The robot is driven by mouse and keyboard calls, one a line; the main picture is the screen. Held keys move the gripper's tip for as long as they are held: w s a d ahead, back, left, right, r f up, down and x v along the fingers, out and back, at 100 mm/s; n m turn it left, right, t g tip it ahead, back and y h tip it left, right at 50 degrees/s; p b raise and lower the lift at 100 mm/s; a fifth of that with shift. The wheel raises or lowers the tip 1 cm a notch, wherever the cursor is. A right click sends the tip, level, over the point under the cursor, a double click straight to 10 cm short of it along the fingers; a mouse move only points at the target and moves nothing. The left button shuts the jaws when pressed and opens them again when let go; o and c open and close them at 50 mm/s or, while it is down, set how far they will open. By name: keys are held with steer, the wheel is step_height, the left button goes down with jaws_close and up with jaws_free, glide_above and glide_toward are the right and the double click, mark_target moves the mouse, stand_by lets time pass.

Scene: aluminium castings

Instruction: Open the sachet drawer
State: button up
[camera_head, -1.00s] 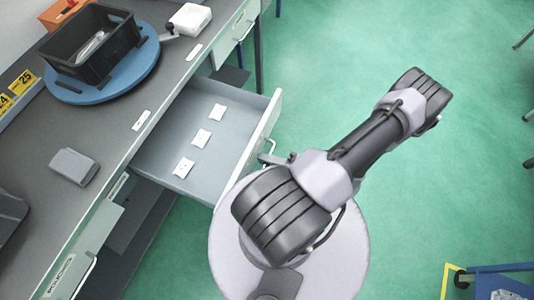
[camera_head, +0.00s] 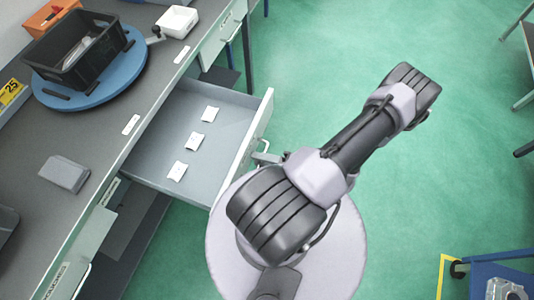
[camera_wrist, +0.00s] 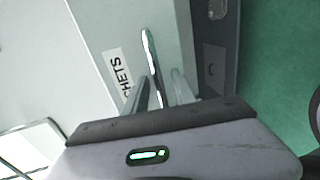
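The sachet drawer (camera_head: 150,168) is pulled well out of the grey bench in the head view. Three small white sachets (camera_head: 194,141) lie in a row on its floor. Its handle (camera_head: 270,147) is on the outer side of the front panel. In the wrist view the front panel carries a partly hidden label (camera_wrist: 118,72) ending in "HETS", and the handle (camera_wrist: 151,55) is a thin bar. My gripper (camera_wrist: 160,80) has its two fingers apart, one on each side of the bar, with a gap visible. My arm hides part of the drawer front's near end.
On the bench stand a black bin (camera_head: 42,61) on a blue turntable (camera_head: 143,72), a white box (camera_head: 178,21) and a grey block (camera_head: 64,174). Other closed drawers (camera_head: 222,33) flank the open one.

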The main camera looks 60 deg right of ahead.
steer(key=p+v, duration=0.3)
steer(key=v, duration=1.4)
steer(key=shift+s, duration=0.2)
steer(key=shift+d+r, duration=0.1)
steer(key=shift+d, duration=0.05)
